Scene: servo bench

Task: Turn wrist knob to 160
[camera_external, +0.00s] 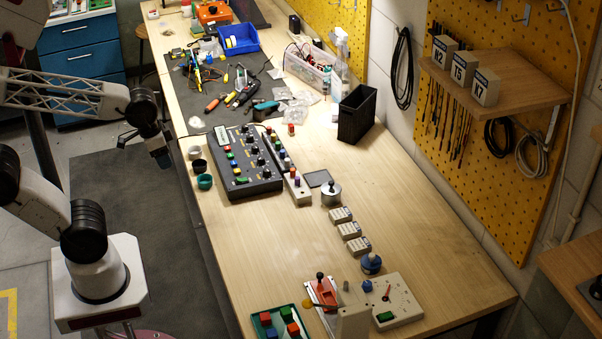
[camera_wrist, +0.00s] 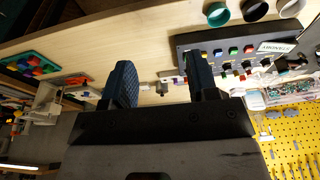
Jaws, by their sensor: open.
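A black control panel (camera_external: 233,176) lies on the bench with several black knobs (camera_external: 262,162) and coloured buttons; its labels are too small to read, so I cannot tell which knob is the wrist knob. The panel (camera_wrist: 252,45) also shows in the wrist view, upper right, partly hidden behind a finger. A white dial box (camera_external: 402,312) with a red needle, a blue knob (camera_external: 367,286) and a green button stands at the front of the bench. My gripper (camera_external: 160,157) is left of the panel, over the bench's left edge, apart from it. Its two fingers (camera_wrist: 162,82) are open and empty.
Three cups (camera_external: 204,181) sit left of the panel.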

